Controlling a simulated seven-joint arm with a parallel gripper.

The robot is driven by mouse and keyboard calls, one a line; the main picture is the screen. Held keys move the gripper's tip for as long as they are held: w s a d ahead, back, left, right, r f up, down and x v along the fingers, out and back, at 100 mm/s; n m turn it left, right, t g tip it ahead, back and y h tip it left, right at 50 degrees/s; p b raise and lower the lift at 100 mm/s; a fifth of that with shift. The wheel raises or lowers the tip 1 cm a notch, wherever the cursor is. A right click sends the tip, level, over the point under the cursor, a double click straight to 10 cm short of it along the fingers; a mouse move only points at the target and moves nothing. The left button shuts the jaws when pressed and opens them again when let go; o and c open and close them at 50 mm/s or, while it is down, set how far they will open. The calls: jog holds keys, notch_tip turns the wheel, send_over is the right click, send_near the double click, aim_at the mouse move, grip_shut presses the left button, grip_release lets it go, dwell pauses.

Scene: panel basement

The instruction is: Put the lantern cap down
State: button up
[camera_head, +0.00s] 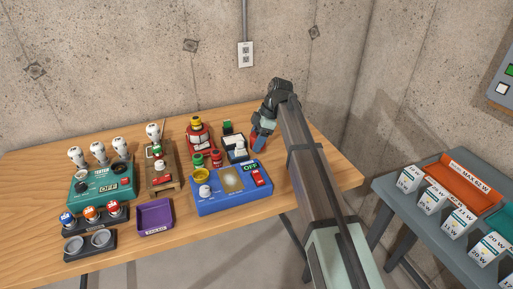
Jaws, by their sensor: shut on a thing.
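My gripper (259,143) is at the end of my arm, low over the back right of the wooden table, just right of a dark tray (240,158). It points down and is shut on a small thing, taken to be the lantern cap. The held thing is mostly hidden by the fingers, and its shape cannot be made out. I cannot tell whether it touches the table. A red lantern-like object (200,142) with a yellow top stands left of the tray.
A blue box (232,201) marked OFF stands in front of the tray. A purple tray (155,217), a green tester (100,187) and several bulbs fill the left. Bare wood (320,170) lies right of my arm. A grey side table (390,190) holds small boxes.

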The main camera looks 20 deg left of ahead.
aim_at(253, 155)
jog(key=shift+f, duration=1.8)
jog(key=shift+f, duration=0.15)
jog(key=o, duration=1)
jog(key=v, duration=1.2)
